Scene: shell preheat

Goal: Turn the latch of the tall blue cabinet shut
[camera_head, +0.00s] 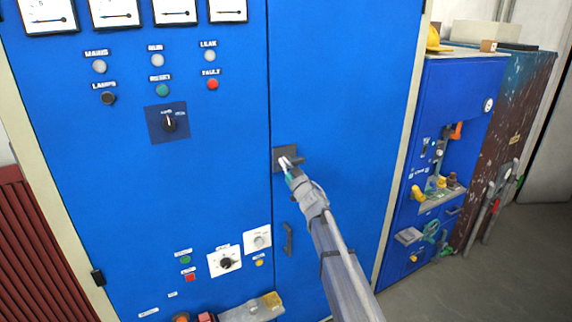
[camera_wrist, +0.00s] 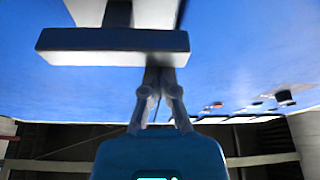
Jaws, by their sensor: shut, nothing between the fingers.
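The tall blue cabinet (camera_head: 220,130) fills much of the head view. Its latch (camera_head: 298,161) sits on a dark square plate (camera_head: 279,151) on the right door, near the door seam, with its short bar pointing right. My gripper (camera_head: 286,164) is at the latch plate, shut and empty, and hides part of the latch. In the wrist view the latch bar (camera_wrist: 75,45) spans left to right just beyond my fingertips (camera_wrist: 159,75). The fingers are together and look very close to the bar; I cannot tell whether they touch it.
A black door handle (camera_head: 288,240) is below the latch. Knobs, lamps and a selector switch (camera_head: 169,122) cover the left door. A smaller blue cabinet (camera_head: 455,95) with tools and a rusty cabinet (camera_head: 510,110) stand at right. Grey floor (camera_head: 500,270) is clear there.

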